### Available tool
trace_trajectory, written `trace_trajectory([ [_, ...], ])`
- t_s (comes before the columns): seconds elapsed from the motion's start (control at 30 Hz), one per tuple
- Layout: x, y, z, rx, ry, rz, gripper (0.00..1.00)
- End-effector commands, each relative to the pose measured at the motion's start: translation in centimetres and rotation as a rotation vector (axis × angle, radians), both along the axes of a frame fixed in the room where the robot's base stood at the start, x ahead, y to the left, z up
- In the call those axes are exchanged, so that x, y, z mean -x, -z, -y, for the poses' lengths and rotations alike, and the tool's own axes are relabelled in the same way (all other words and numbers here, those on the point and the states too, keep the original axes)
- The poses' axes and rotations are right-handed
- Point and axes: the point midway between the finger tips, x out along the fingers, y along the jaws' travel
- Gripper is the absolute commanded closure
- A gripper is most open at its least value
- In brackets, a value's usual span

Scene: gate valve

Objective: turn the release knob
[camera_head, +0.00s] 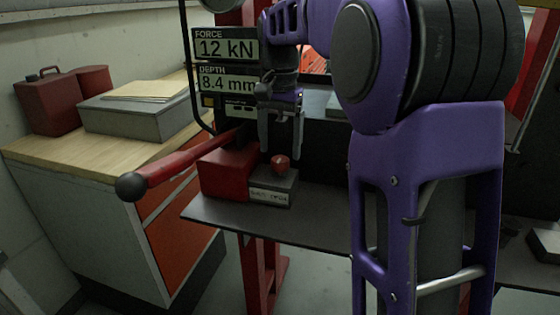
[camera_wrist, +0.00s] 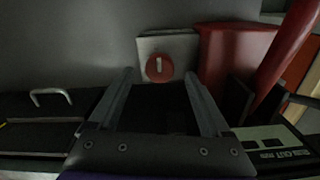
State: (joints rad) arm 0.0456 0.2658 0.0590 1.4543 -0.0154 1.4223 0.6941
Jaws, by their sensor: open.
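The release knob (camera_head: 280,162) is a small red round knob on top of a grey block (camera_head: 272,188) with a label on its front. In the wrist view the knob (camera_wrist: 160,68) is a red disc with a pale bar across it, on the grey block's face (camera_wrist: 150,45). My gripper (camera_head: 281,148) points down just above the knob in the head view, its fingers apart. In the wrist view my gripper (camera_wrist: 158,78) has its two fingertips on either side of the knob, with space between. I cannot tell whether the fingertips reach down to the knob's height.
A red block (camera_head: 226,174) adjoins the grey block, and a red lever (camera_head: 185,163) with a black ball end sticks out left. A display panel (camera_head: 226,62) reads 12 kN and 8.4 mm. A wooden-topped cabinet (camera_head: 60,150) stands left, with a grey box and red can.

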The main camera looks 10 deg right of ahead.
Motion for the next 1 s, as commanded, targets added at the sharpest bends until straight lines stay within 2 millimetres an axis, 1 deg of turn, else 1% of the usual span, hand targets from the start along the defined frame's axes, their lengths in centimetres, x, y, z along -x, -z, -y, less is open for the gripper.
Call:
trace_trajectory([
  [0.03,0.0,1.0,0.0,0.000,0.000,-0.001,0.18],
  [0.2,0.0,2.6,0.0,0.000,0.000,0.000,0.18],
  [0.33,0.0,2.9,0.0,0.000,0.000,0.000,0.18],
  [0.57,0.0,2.9,0.0,0.000,0.000,0.000,0.18],
  [0.7,0.0,2.9,0.0,0.000,0.000,0.000,0.43],
  [0.77,0.0,2.9,0.0,0.000,0.000,0.000,0.54],
  [0.8,0.0,2.9,0.0,0.000,0.000,0.000,0.61],
  [0.97,0.0,2.9,0.0,0.000,0.000,0.000,0.90],
  [1.0,0.0,2.9,0.0,0.000,0.000,0.000,0.97],
])
